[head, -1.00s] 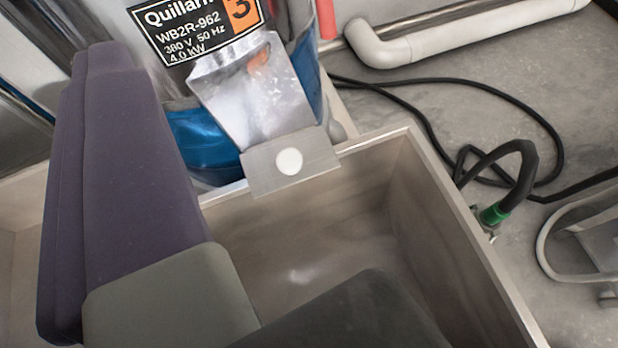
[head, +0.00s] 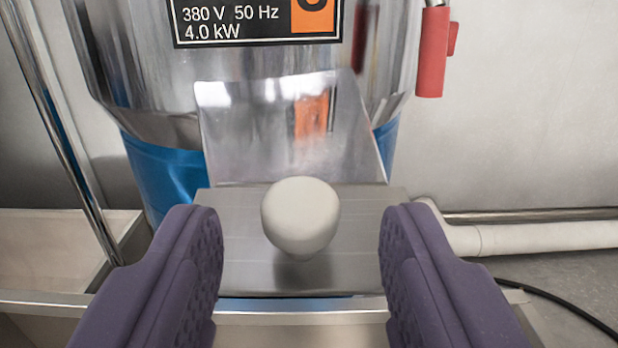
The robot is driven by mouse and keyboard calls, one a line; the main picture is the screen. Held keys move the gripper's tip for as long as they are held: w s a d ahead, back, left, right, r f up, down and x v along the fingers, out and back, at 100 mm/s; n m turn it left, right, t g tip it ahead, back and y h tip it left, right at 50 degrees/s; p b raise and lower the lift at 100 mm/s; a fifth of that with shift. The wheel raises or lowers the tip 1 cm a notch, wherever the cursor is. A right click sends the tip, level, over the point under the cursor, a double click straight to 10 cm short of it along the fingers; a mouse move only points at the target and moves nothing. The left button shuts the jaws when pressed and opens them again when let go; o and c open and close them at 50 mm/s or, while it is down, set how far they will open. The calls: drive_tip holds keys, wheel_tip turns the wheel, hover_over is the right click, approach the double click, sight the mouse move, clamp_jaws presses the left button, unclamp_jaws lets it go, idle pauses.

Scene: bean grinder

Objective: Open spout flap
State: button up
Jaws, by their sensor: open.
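The spout flap (head: 245,225) is a flat metal plate at the lower end of the shiny metal spout (head: 255,130). It hangs across the spout's mouth. A rounded off-white knob (head: 300,217) sticks out from the flap's middle towards me. My gripper (head: 298,250) has two purple padded fingers, one on each side of the knob. They are spread wide with clear gaps to the knob, and neither appears to touch it. Parts of the flap's lower side edges are close to the fingers in the picture.
The grinder body (head: 135,60) with its blue lower part (head: 165,175) stands behind. A red handle (head: 433,55) hangs at upper right. A bin rim (head: 300,318) runs below the flap. A white pipe (head: 540,238) and a black cable (head: 570,312) lie at right.

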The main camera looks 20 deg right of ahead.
sight(300, 189)
drive_tip(key=shift+w+d, duration=0.25)
drive_tip(key=shift+w, duration=0.35)
clamp_jaws()
drive_tip(key=r+g+p, duration=0.1)
drive_tip(key=r+p, duration=0.1)
drive_tip(key=p, duration=0.1)
drive_tip(key=shift+w+d+g+y, duration=0.1)
drive_tip(key=shift+w+g+y, duration=0.05)
drive_tip(key=shift+g+y, duration=0.25)
drive_tip(key=g+p, duration=0.1)
drive_tip(key=p, duration=0.1)
drive_tip(key=w+r+g+y+p, duration=0.1)
drive_tip(key=p, duration=0.1)
drive_tip(key=g+p, duration=0.1)
drive_tip(key=g, duration=0.1)
drive_tip(key=shift+w+d+r+y+p, duration=0.2)
drive_tip(key=shift+d+r+y+p, duration=0.1)
drive_tip(key=shift+p, duration=0.1)
drive_tip(key=shift+w+d+r+g+y+p, duration=0.1)
drive_tip(key=shift+w+g+y+p, duration=0.2)
drive_tip(key=shift+g+p, duration=0.4)
unclamp_jaws()
